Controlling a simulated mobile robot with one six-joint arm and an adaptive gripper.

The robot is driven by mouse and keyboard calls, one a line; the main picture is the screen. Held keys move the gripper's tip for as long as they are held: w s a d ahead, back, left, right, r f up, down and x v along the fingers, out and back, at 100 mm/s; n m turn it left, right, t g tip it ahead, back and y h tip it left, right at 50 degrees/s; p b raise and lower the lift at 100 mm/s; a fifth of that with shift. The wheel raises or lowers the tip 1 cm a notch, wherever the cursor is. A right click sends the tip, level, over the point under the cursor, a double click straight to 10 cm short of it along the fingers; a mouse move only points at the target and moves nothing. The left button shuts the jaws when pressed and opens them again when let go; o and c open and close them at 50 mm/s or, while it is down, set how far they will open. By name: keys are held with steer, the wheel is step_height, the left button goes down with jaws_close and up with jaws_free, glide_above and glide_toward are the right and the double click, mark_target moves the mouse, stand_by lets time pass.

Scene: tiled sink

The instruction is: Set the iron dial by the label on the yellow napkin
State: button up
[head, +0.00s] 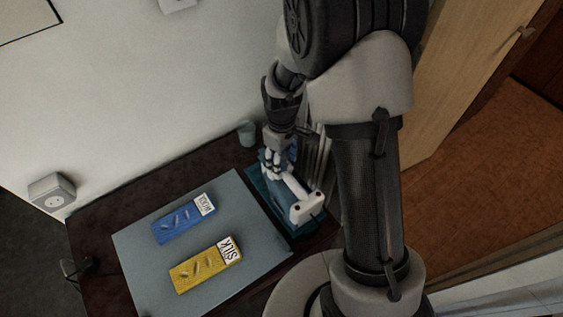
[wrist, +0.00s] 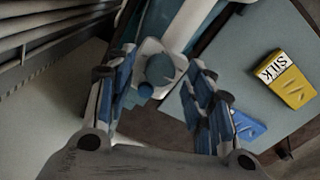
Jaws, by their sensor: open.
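The yellow napkin (head: 206,267) lies folded on the grey mat with a white label reading SILK (head: 230,248). It also shows in the wrist view (wrist: 293,85) with the same label (wrist: 272,67). The iron (head: 299,200), white and teal, rests to the right of the mat. Its round grey-blue dial (wrist: 160,70) shows in the wrist view, with a small blue knob-like part beside it. The dial's markings cannot be read. My gripper (head: 270,168) is over the iron. In the wrist view its two blue-padded fingers (wrist: 160,105) are open on either side of the dial, apart from it.
A blue napkin (head: 183,222) with a white label, too small to read surely, lies on the grey mat (head: 140,250). A small cup (head: 247,133) stands near the wall. A wall socket (head: 52,192) is at left. Grey ribbed slats (wrist: 50,40) stand close by the gripper.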

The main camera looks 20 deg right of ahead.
steer(key=shift+f, duration=0.3)
steer(key=shift+c, duration=0.4)
steer(key=c, duration=1)
steer(key=shift+m+p, duration=0.5)
steer(key=shift+m, duration=1)
steer(key=o, duration=1.1)
steer(key=shift+r, duration=0.1)
